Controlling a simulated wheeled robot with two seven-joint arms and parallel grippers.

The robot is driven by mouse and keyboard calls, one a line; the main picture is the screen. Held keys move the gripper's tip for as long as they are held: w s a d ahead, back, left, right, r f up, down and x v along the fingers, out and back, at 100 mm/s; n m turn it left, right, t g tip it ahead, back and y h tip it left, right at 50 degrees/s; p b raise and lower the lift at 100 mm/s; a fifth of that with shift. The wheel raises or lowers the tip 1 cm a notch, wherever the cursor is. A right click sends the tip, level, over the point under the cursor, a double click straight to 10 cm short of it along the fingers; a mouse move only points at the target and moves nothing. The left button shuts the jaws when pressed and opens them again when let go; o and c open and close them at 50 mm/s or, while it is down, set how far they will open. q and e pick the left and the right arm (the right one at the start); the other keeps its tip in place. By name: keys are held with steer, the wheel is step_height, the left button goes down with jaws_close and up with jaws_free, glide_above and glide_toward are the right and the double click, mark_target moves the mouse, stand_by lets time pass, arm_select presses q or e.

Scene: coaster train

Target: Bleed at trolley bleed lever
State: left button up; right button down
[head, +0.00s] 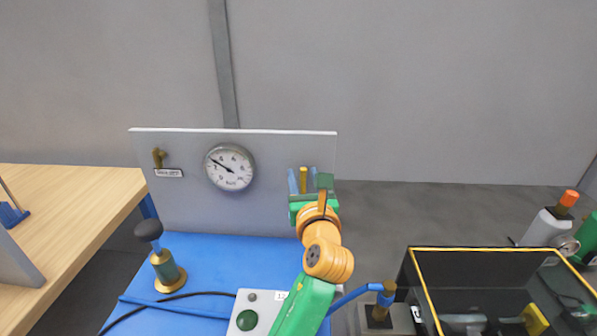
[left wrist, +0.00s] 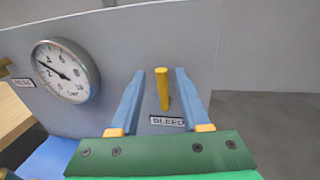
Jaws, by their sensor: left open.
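The bleed lever (head: 303,180) is a small upright yellow handle on the grey panel (head: 270,152) of the blue trolley (head: 205,262). In the left wrist view the yellow lever (left wrist: 162,88) stands above a "BLEED" label (left wrist: 167,121). My left gripper (head: 303,182) is open, with one blue finger on each side of the lever. Gaps show between the lever and both fingers. The round pressure gauge (head: 230,167) is on the panel to the left, its needle pointing up-left; it also shows in the left wrist view (left wrist: 65,71). My right gripper is not in view.
A brass valve (head: 158,157) with a label is at the panel's left. A black-knobbed brass cylinder (head: 169,270) and a control box with a green button (head: 247,320) are on the trolley. A black yellow-edged crate (head: 430,290) stands right. A wooden table (head: 75,205) is left.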

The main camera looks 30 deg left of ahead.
arm_select(q)
steer(key=shift+s+d+r, duration=0.1)
steer(key=shift+d+r, duration=0.05)
steer(key=shift+r, duration=0.1)
steer(key=shift+s+d+r, duration=0.2)
steer(key=shift+s+d, duration=0.05)
steer(key=shift+s, duration=0.05)
steer(key=shift+w+a+f, duration=0.1)
steer(key=shift+w+f, duration=0.05)
jaws_close()
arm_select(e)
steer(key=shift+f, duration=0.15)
